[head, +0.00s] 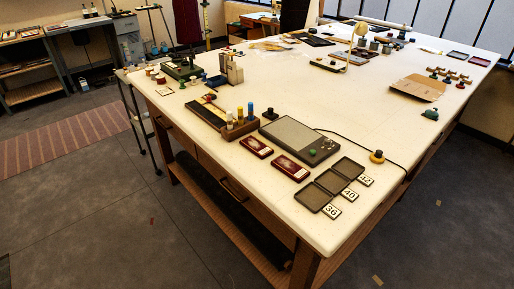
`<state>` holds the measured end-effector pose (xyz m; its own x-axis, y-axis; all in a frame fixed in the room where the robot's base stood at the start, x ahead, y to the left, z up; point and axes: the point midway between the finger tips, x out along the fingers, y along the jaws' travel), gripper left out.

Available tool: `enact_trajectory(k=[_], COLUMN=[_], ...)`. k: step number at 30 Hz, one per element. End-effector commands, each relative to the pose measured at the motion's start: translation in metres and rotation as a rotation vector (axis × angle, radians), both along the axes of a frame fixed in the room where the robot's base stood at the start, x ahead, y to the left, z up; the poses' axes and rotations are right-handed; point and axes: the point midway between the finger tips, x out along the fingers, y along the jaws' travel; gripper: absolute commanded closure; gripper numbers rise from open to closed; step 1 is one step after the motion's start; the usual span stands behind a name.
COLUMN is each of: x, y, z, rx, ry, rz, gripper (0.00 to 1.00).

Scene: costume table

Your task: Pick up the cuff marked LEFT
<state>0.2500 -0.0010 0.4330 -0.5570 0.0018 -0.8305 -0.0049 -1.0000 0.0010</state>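Two small dark red pieces with pale marks lie near the table's front left edge in the head view. One red piece (257,147) is farther back, and the other red piece (290,167) is nearer and to its right. The marks are too small to read, so I cannot tell whether either is a cuff or is marked LEFT. My gripper is not in view.
The pale table (330,95) has a clear middle. A dark grey device (300,136) sits just behind the red pieces. A dark sectioned tray (330,186) lies to their right, beside cards numbered 36, 40 and 42. A wooden rack (226,122) stands behind left.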

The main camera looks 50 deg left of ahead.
Motion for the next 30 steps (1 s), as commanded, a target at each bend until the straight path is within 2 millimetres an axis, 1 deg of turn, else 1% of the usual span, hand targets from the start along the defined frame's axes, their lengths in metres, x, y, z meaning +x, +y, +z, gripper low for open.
enact_trajectory(k=[12, 14, 28, 30], x=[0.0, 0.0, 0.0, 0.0], y=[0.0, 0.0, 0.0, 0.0], z=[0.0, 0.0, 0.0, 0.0], rx=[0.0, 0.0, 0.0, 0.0], ry=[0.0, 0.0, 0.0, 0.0], rz=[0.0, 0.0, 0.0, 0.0], gripper=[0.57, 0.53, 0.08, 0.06])
